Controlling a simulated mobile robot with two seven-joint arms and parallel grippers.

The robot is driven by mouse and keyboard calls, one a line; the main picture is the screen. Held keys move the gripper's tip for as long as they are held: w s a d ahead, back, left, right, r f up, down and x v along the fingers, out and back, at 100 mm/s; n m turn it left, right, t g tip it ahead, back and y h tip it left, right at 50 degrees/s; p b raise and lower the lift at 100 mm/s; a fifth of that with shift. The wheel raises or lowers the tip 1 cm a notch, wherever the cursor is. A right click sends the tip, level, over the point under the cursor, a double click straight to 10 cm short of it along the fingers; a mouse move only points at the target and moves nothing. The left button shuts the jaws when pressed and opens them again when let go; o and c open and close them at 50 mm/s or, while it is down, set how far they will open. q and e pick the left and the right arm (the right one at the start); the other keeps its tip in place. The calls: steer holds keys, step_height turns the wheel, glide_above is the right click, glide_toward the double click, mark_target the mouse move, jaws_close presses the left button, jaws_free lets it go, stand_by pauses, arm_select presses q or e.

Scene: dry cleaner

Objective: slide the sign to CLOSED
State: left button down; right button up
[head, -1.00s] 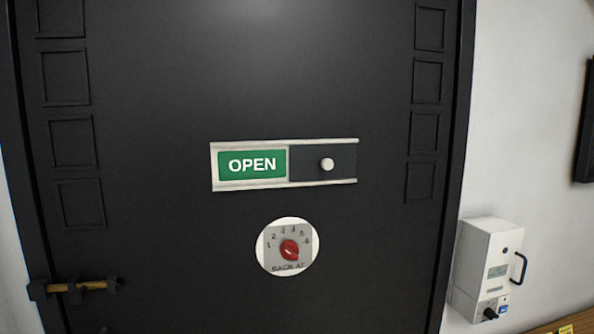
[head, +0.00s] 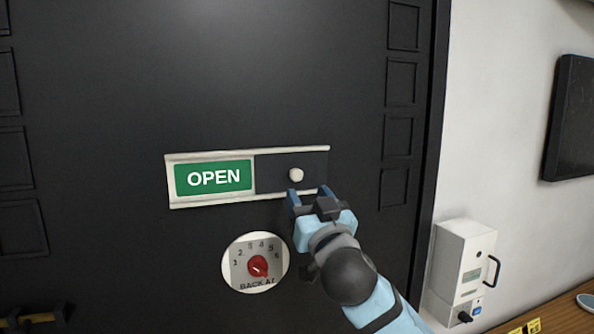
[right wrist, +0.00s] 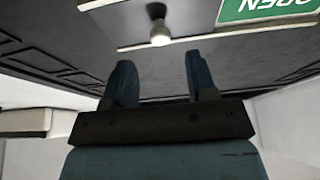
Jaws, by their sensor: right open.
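The sign (head: 213,178) is a light-framed slider on the dark door, with the green OPEN panel showing at its left. A dark slide plate (head: 270,173) covers its right part and carries a round white knob (head: 296,175). My right gripper (head: 308,194) is open, just below and in front of the knob. In the right wrist view the knob (right wrist: 159,36) sits beyond the two open fingertips (right wrist: 156,72), roughly between their lines, with nothing held. The green panel (right wrist: 265,8) shows upside down there. My left gripper is not in view.
Below the sign is a round BACK AT dial (head: 256,262) with a red pointer knob. A door bolt (head: 35,318) is at lower left. A white wall box (head: 460,270) hangs right of the door, above a wooden counter (head: 555,312). The door around the sign is flat and clear.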

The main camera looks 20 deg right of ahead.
mark_target(297, 178)
steer(key=p+x, duration=0.1)
steer(key=x, duration=0.4)
steer(key=shift+s+r, duration=0.1)
steer(key=shift+w+r+p, duration=0.15)
steer(key=shift+w+p, duration=0.2)
steer(key=shift+w, duration=0.4)
steer(key=shift+c, duration=0.2)
jaws_close()
